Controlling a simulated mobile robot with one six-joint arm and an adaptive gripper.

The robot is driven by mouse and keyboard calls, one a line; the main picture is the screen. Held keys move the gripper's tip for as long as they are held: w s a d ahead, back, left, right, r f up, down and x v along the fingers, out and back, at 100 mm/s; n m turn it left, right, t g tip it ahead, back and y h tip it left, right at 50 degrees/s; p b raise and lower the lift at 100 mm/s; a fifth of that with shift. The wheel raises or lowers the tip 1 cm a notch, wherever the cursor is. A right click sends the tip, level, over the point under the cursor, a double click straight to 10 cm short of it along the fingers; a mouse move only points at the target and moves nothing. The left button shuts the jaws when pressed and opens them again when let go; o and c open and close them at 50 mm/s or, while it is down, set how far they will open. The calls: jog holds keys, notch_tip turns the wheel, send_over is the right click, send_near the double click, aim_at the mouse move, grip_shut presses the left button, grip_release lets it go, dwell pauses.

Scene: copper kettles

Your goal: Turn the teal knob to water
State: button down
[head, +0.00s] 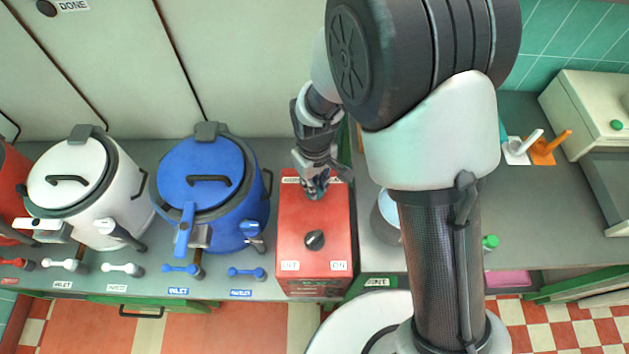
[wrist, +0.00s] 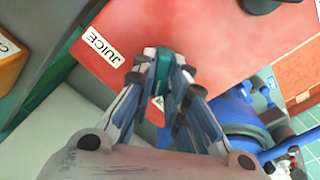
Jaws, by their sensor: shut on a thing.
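The red control box (head: 316,215) stands on the counter in the head view, with its top also filling much of the wrist view (wrist: 215,35). My gripper (head: 316,187) is over the back part of its top. In the wrist view, my gripper (wrist: 163,78) is shut on the teal knob (wrist: 161,68), one finger on each side. A white label reading JUICE (wrist: 103,47) lies left of the knob in the wrist view. A water label cannot be read. The knob's pointing direction is hard to tell, and in the head view my gripper hides it.
A black knob (head: 315,240) sits on the box's front half, with an ON label (head: 339,266) nearby. A blue kettle (head: 209,180) and a white kettle (head: 84,185) stand to the left, with blue and white valve handles before them.

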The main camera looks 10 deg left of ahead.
jog(key=shift+n, duration=1)
jog(key=c, duration=1.6)
grip_release()
notch_tip(320, 180, up, 12)
